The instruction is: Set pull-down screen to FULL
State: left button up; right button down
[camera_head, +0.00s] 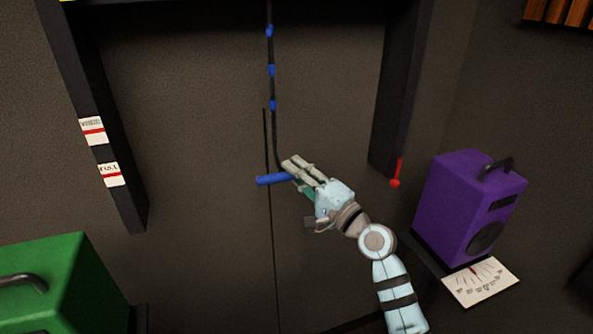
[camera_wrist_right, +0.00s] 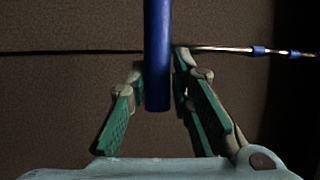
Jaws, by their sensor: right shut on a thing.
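A blue handle bar (camera_head: 272,179) hangs at the lower end of a dark cord (camera_head: 272,88) with blue bands. My right gripper (camera_head: 293,174) is shut on the bar, whose left end sticks out past the fingers. In the right wrist view the blue bar (camera_wrist_right: 157,55) passes between the green-padded fingers (camera_wrist_right: 160,100). On the left post (camera_head: 108,150) are two red-striped labels, an upper one (camera_head: 92,131) and a lower one (camera_head: 111,174), which seems to read FULL. I cannot make out a screen edge. My left gripper is out of view.
A red lever (camera_head: 396,175) sits at the foot of the right post (camera_head: 398,85). A purple box (camera_head: 460,205) stands at right above a white dial card (camera_head: 480,281). A green box (camera_head: 70,280) is at lower left. The wall between the posts is mostly clear.

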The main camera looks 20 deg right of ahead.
notch_tip(320, 180, down, 29)
jog(key=b, duration=2.5)
jog(key=shift+f, duration=0.15)
jog(key=c, duration=1.5)
grip_release()
